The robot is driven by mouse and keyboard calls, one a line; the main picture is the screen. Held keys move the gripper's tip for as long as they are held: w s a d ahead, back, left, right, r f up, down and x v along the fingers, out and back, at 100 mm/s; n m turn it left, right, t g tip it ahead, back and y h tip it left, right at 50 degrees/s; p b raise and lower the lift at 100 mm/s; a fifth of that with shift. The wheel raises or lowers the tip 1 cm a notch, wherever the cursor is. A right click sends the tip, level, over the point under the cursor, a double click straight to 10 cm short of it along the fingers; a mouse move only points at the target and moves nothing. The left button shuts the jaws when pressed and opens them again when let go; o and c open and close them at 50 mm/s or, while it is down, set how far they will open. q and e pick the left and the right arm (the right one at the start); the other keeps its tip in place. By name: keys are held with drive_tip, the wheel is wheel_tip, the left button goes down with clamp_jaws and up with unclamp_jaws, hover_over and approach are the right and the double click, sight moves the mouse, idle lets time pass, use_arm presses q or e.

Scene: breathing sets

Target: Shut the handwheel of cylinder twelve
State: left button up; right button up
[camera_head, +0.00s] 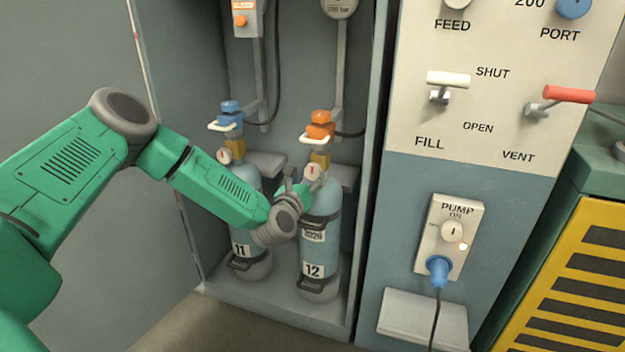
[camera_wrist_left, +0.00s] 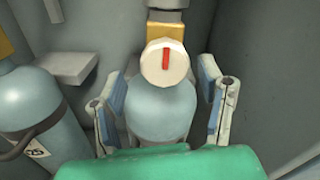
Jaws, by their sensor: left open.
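Cylinder twelve (camera_head: 318,240) is a light blue bottle with a "12" label, upright in the cabinet. Its white round handwheel (camera_head: 313,172) sits at the valve below a brass block (camera_head: 320,159) and an orange fitting (camera_head: 320,125). In the left wrist view the handwheel (camera_wrist_left: 165,62) faces me, with an upright red bar on it. My left gripper (camera_head: 298,190) is in front of the cylinder's shoulder. In the wrist view its fingers (camera_wrist_left: 164,80) are apart, one on each side of the handwheel, with gaps visible. My right gripper is out of view.
Cylinder eleven (camera_head: 243,215) stands just left, with a blue fitting (camera_head: 230,113). A cabinet partition (camera_head: 370,180) rises close on the right. A panel with FILL (camera_head: 447,79) and VENT (camera_head: 565,95) levers and a pump switch (camera_head: 452,231) is beyond it.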

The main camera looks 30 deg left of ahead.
use_arm(q)
drive_tip(key=shift+x, duration=1.05)
drive_tip(key=shift+w+d+r, duration=0.15)
drive_tip(key=shift+w+d, duration=0.1)
drive_tip(key=shift+w, duration=0.1)
drive_tip(key=shift+a, duration=0.2)
drive_tip(key=c, duration=1.2)
drive_tip(key=shift+o, duration=0.2)
drive_tip(key=shift+m, duration=0.4)
